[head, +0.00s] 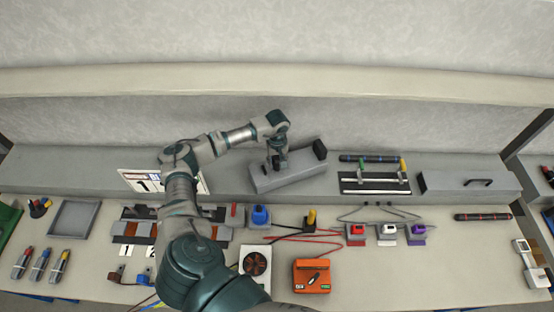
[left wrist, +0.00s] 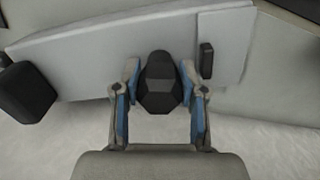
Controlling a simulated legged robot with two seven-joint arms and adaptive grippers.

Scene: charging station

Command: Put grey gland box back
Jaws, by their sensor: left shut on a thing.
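The grey gland box (head: 290,180) is a long grey box on the grey shelf at the back, set at an angle, its right end farther back. A black block (head: 320,149) is at its right end. My left gripper (head: 279,163) comes down on the top of the box. In the left wrist view the fingers (left wrist: 160,95) are closed around a dark knob (left wrist: 160,80) over the grey surface (left wrist: 100,52). I cannot tell whether the box touches the shelf. My right gripper is not in view.
A second grey box (head: 450,184) with a black handle sits right on the shelf. Between them is a rack (head: 375,184) with green and yellow handles. Cables, plugs and an orange case (head: 311,277) lie on the bench in front.

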